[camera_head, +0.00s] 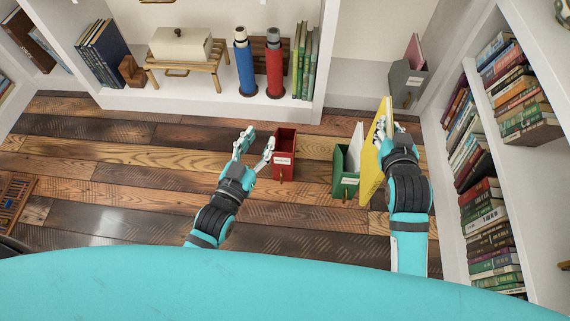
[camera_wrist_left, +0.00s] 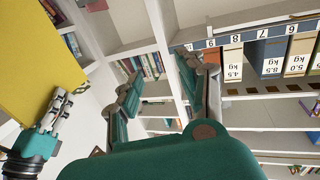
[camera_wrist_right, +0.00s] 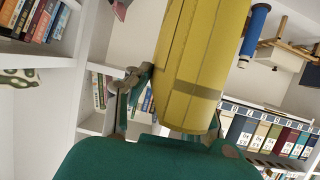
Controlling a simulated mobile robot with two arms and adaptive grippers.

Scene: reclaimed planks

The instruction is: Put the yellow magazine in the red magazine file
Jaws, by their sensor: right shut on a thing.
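The red magazine file (camera_head: 285,150) stands on the plank floor near the middle of the head view, its open top showing no magazine. My left gripper (camera_head: 258,143) is just left of it, fingers spread and empty; I cannot tell whether a finger touches the file. My right gripper (camera_head: 386,132) is shut on the yellow magazine (camera_head: 371,168), holding it upright beside and partly in front of the green magazine file (camera_head: 346,182). The yellow magazine also fills the middle of the right wrist view (camera_wrist_right: 200,60) and shows at the left wrist view's upper left (camera_wrist_left: 45,50).
The green file holds a white magazine (camera_head: 357,142). A grey file (camera_head: 404,85) with a pink magazine stands at the back right. A bookcase (camera_head: 455,165) full of books lines the right side. A low shelf (camera_head: 200,98) runs along the back.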

